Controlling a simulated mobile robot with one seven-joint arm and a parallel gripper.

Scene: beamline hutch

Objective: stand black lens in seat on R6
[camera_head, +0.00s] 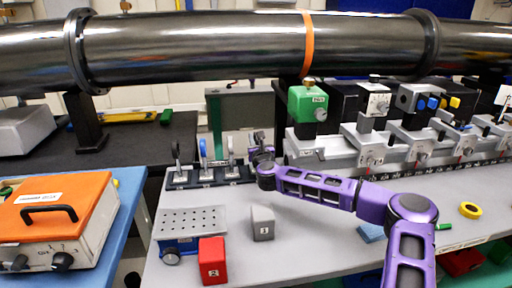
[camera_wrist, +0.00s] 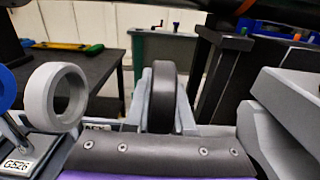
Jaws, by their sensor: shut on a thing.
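The black lens (camera_wrist: 162,97), a dark round disc seen nearly edge-on, stands upright between the grey fingers of my gripper (camera_wrist: 165,92) in the wrist view. The fingers are shut on it. In the head view, my gripper (camera_head: 259,148) is at the right end of the lens rack (camera_head: 206,181), and the lens is too small to make out clearly. Whether the lens still touches the rack is hidden by my gripper's palm. I cannot pick out R6 because the rail labels are too small to read.
A white ring lens (camera_wrist: 58,97) and a blue lens (camera_head: 203,152) stand left of my gripper. The optics rail (camera_head: 400,155) with several carriers lies to the right. A grey block (camera_head: 263,224), red block (camera_head: 212,261) and yellow ring (camera_head: 469,210) lie in front. A large pipe (camera_head: 200,47) crosses above.

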